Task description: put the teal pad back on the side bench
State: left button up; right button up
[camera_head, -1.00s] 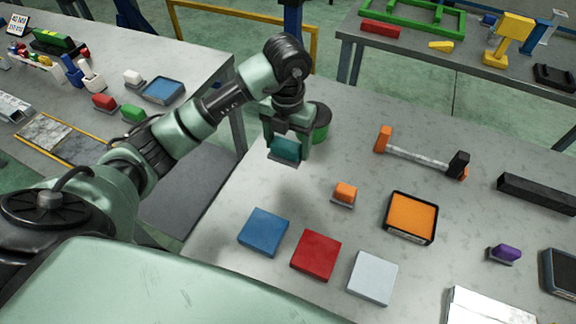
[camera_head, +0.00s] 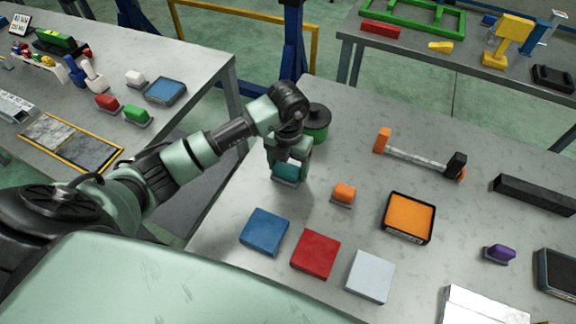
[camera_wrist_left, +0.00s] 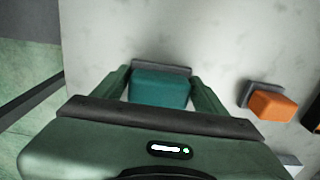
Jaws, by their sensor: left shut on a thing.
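My left gripper (camera_head: 287,174) is shut on the teal pad (camera_head: 285,172), a small block on a grey base. In the left wrist view the teal pad (camera_wrist_left: 160,88) sits between the two fingers. The pad is low over the grey bench (camera_head: 345,130) in front of me, close to its left edge; I cannot tell whether it touches the top. Another grey bench (camera_head: 185,50) stands to the left, with red (camera_head: 106,102), green (camera_head: 136,115) and white (camera_head: 135,77) pads on it. My right gripper is not in view.
A dark green round thing (camera_head: 317,122) stands just behind the gripper. An orange pad (camera_head: 343,194) lies to its right, also seen in the wrist view (camera_wrist_left: 272,104). Blue (camera_head: 264,232), red (camera_head: 315,254) and pale (camera_head: 370,276) squares lie nearer. A gap separates the benches.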

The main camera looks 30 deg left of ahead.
aim_at(288, 165)
pick_arm(q)
jog(key=o, duration=1.4)
jog(key=shift+o, duration=0.2)
jog(key=shift+r, duration=0.5)
notch_tip(288, 165, up, 10)
jog(key=shift+f+b, duration=0.1)
jog(key=shift+b, duration=1.05)
jog(key=shift+r, duration=0.7)
